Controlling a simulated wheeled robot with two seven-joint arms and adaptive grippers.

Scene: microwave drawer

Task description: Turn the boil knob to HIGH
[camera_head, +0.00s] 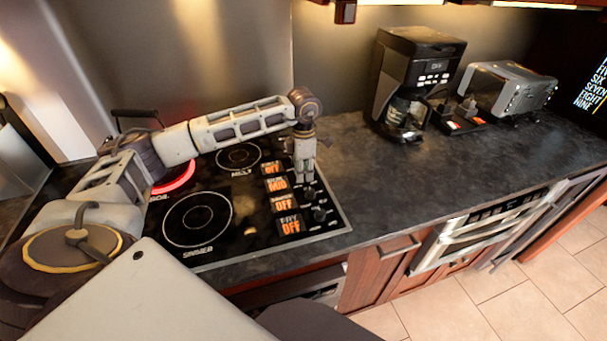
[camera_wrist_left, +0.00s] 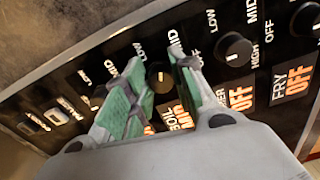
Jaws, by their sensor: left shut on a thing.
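The boil knob (camera_wrist_left: 160,77) is a dark round knob on the black control panel, seen between the fingers of my left gripper (camera_wrist_left: 155,82) in the wrist view. The fingers' green pads stand on either side of it, and the gripper is shut on it. In the head view my left gripper (camera_head: 304,172) points down at the knob row and hides this knob. The boil display (camera_head: 277,184) glows orange and reads MID. The burner at the back left (camera_head: 178,180) glows red, partly hidden by my arm. My right gripper is not in view.
The simmer knob (camera_wrist_left: 234,50) and fry knob (camera_wrist_left: 305,20) sit close by in the same row. The fry display (camera_head: 291,226) reads OFF. A coffee maker (camera_head: 413,80) and a toaster (camera_head: 505,88) stand on the dark counter (camera_head: 400,185), whose front is clear.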

